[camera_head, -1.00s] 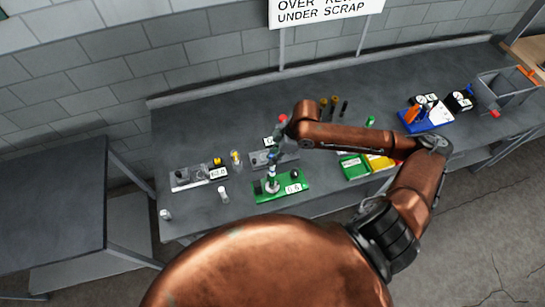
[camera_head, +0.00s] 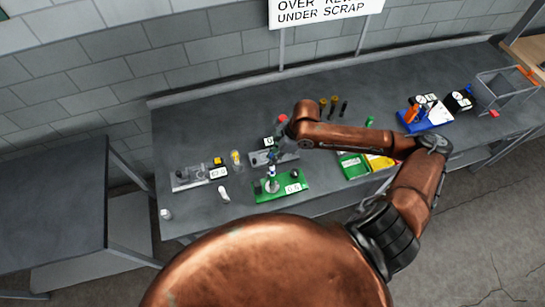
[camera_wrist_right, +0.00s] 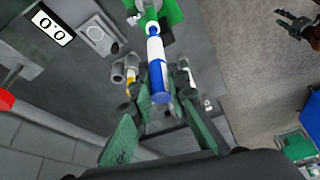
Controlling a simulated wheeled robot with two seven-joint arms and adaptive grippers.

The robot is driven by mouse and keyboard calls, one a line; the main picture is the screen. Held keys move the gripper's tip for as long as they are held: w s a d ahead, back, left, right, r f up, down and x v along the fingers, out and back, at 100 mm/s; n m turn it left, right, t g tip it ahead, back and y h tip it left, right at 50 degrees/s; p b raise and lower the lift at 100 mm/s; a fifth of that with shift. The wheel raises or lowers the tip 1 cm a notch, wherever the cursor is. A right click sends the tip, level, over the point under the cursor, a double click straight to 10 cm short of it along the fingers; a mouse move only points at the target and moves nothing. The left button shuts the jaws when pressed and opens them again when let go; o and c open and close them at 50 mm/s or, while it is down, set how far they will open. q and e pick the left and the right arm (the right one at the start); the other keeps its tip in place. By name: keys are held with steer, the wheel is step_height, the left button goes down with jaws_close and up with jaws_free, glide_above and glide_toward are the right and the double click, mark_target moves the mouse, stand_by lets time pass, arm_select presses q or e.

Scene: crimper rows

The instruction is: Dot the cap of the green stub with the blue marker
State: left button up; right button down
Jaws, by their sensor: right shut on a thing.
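My right gripper (camera_wrist_right: 158,125) is shut on the blue marker (camera_wrist_right: 157,62), which has a blue rear end, a white barrel and a blue tip. In the wrist view its tip meets or nearly meets the green stub (camera_wrist_right: 150,14); contact cannot be told. In the head view my right gripper (camera_head: 274,157) is above the green base (camera_head: 290,183), with the marker below it, roughly upright. The stub's cap is mostly hidden behind the marker. My left gripper (camera_wrist_right: 291,20) shows small at the top right of the wrist view, with its fingers apart, empty and far from the stub.
Green and yellow trays (camera_head: 352,168) lie to the right. The bench's back left is clear.

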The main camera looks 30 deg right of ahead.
step_height(320, 180, up, 2)
steer(key=shift+r+p, duration=0.1)
steer(key=shift+p, duration=0.9)
arm_select(q)
steer(key=shift+r, duration=1.3)
arm_select(e)
steer(key=shift+r, duration=2.1)
arm_select(q)
step_height(320, 180, down, 24)
steer(key=s+b, duration=0.1)
steer(key=b, duration=2.3)
steer(key=shift+f, duration=0.15)
arm_select(e)
steer(key=w+a+f+m+t+h, duration=0.1)
steer(key=w+a+f+m+h, duration=0.1)
steer(key=f+m, duration=0.4)
steer(key=w+a+f+m+t+h, duration=0.1)
steer(key=w+a+f+m, duration=0.3)
steer(key=f, duration=0.5)
steer(key=shift+w+a+f+m+t+h, duration=0.35)
steer(key=shift+w+m, duration=0.2)
steer(key=shift+m, duration=0.55)
arm_select(q)
steer(key=shift+s, duration=0.1)
arm_select(e)
steer(key=shift+d+r, duration=0.1)
